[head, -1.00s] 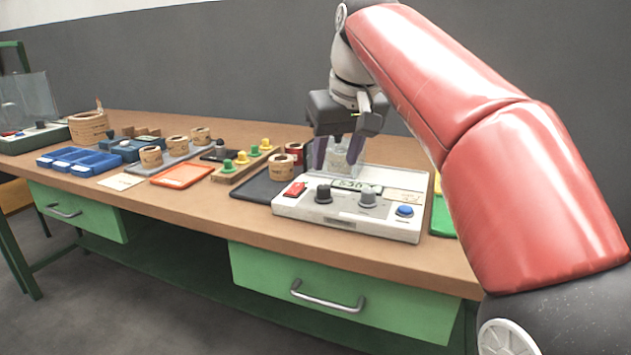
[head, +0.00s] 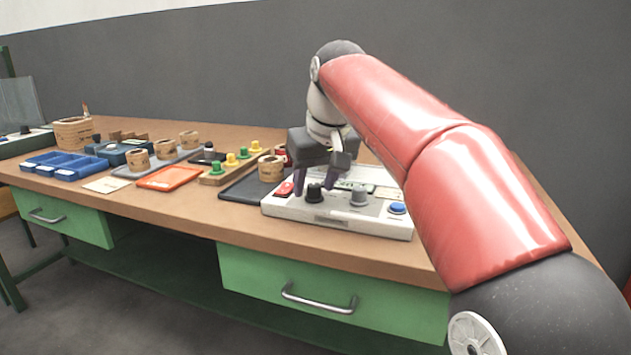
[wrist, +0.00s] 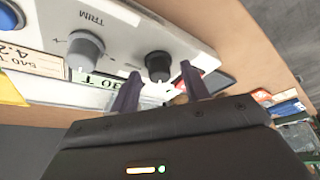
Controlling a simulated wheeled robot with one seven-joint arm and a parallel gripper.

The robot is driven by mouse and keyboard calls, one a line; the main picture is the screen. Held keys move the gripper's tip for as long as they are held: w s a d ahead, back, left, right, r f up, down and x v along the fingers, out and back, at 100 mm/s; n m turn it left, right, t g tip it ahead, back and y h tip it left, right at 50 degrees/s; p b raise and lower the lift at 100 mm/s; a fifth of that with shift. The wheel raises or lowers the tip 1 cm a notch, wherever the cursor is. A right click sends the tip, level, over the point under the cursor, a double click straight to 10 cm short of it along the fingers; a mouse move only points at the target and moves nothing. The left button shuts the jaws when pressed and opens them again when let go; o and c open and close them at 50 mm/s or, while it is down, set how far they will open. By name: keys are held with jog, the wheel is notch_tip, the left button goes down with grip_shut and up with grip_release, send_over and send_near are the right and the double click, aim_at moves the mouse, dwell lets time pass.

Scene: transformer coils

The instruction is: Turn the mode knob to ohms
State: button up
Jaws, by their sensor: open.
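The white meter box (head: 285,210) sits near the front edge of the bench. Its black knob (head: 315,193), apparently the mode knob, also shows in the wrist view (wrist: 158,66). A grey knob (head: 359,196) is to its right; in the wrist view the grey knob (wrist: 86,50) has a TRIM label near it. My gripper (head: 315,183) is open, with its fingers pointing down at the black knob. In the wrist view my fingertips (wrist: 160,72) lie on either side of the black knob, with gaps visible. The knob's markings are not readable.
A red switch (head: 284,189) is just left of the black knob, and a blue button (head: 397,208) is at the box's right. A dark tray (head: 236,192) with a coil (head: 271,168) lies to the left. Open bench shows behind the coils.

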jog(key=c, duration=1)
jog(key=shift+r+p, duration=0.1)
jog(key=shift+p, duration=0.2)
jog(key=shift+a+r+m+h+p, duration=0.1)
jog(key=shift+m+h+p, duration=0.4)
jog(key=shift+m+p, duration=0.45)
jog(key=m+h+p, duration=0.1)
jog(key=m+p, duration=0.1)
jog(key=m, duration=0.2)
jog(key=shift+a, duration=0.1)
jog(key=m+h+p, duration=0.1)
jog(key=m, duration=0.2)
jog(key=shift+a+h+p, duration=0.1)
jog(key=shift+h+p, duration=0.2)
jog(key=shift+p, duration=0.05)
jog(key=shift+m+h, duration=0.5)
jog(key=shift+m, duration=1.15)
